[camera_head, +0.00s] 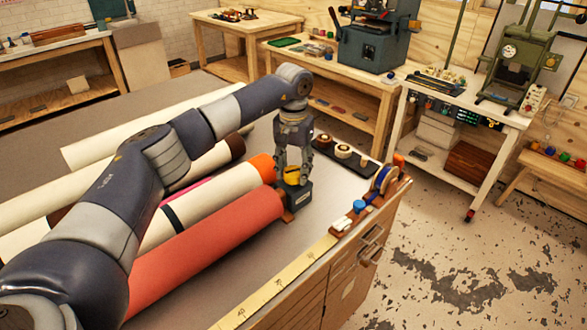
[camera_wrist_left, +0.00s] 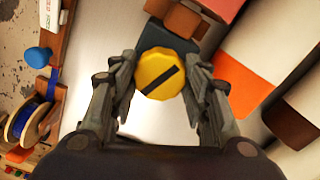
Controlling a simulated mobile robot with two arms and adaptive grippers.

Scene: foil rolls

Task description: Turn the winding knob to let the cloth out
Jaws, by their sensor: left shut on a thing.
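The winding knob (camera_head: 292,174) is yellow and round and sits on a dark block (camera_head: 298,194) near the end of the coral-red roll (camera_head: 210,248). In the left wrist view the knob (camera_wrist_left: 160,74) shows a black diagonal stripe on its face. My left gripper (camera_head: 293,166) points down over the block, with its fingers shut on the knob from both sides. In the left wrist view the left gripper (camera_wrist_left: 160,85) has a finger on each side of the knob. My right gripper is in neither view.
A cream roll with an orange end (camera_head: 263,167) lies beside the coral one. A dark tray with small rolls (camera_head: 343,152) and a blue tape reel (camera_head: 382,180) are near the table's right side. A yellow measuring strip (camera_head: 275,288) runs along the front edge.

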